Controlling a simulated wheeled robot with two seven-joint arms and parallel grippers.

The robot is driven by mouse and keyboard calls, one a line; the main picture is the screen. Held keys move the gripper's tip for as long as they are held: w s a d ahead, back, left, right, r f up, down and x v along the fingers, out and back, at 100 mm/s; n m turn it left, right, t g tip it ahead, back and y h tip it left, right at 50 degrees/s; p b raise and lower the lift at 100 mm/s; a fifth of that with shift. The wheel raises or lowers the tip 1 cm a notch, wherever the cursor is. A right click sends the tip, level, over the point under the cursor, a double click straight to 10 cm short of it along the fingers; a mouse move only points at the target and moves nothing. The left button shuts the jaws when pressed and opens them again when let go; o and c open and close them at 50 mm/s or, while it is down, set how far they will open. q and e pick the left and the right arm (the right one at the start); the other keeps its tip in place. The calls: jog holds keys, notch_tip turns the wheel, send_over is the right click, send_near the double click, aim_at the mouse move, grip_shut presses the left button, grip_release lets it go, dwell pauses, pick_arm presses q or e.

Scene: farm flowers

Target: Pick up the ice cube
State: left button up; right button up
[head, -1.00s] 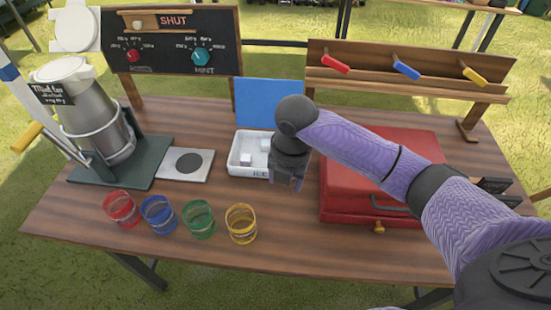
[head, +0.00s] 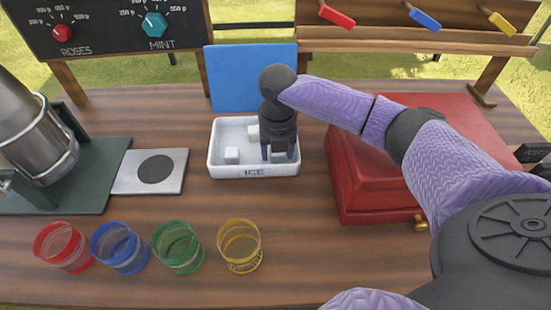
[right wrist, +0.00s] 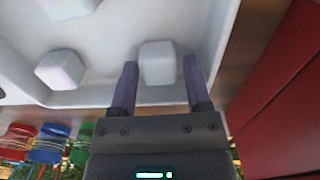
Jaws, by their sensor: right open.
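Small white ice cubes lie in a white tray (head: 226,172) in the middle of the table. One ice cube (head: 232,155) is at the tray's left, another (head: 253,133) further back. My right gripper (head: 280,154) points down into the tray's right part. In the right wrist view, the open right gripper (right wrist: 159,66) has a finger on each side of a third ice cube (right wrist: 158,60), which sits at the fingertips with gaps beside it. Another ice cube (right wrist: 60,69) lies left of the fingers. My left gripper is not in view.
A red case (head: 375,190) stands close to the tray's right. Red (head: 62,248), blue (head: 120,248), green (head: 178,248) and yellow (head: 240,248) cups stand in front. A blue panel (head: 250,78) rises behind the tray. A plate with a dark disc (head: 172,158) lies to the left.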

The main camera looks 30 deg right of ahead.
jog(key=shift+f, duration=0.15)
grip_shut()
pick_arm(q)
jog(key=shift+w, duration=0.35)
pick_arm(e)
notch_tip(320, 180, up, 10)
jog(key=p, duration=0.4)
jog(key=shift+f, duration=0.25)
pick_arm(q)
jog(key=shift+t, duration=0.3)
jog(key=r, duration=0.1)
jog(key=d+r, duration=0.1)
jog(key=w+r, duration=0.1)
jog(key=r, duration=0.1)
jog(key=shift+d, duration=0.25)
pick_arm(e)
jog(key=shift+r, duration=0.3)
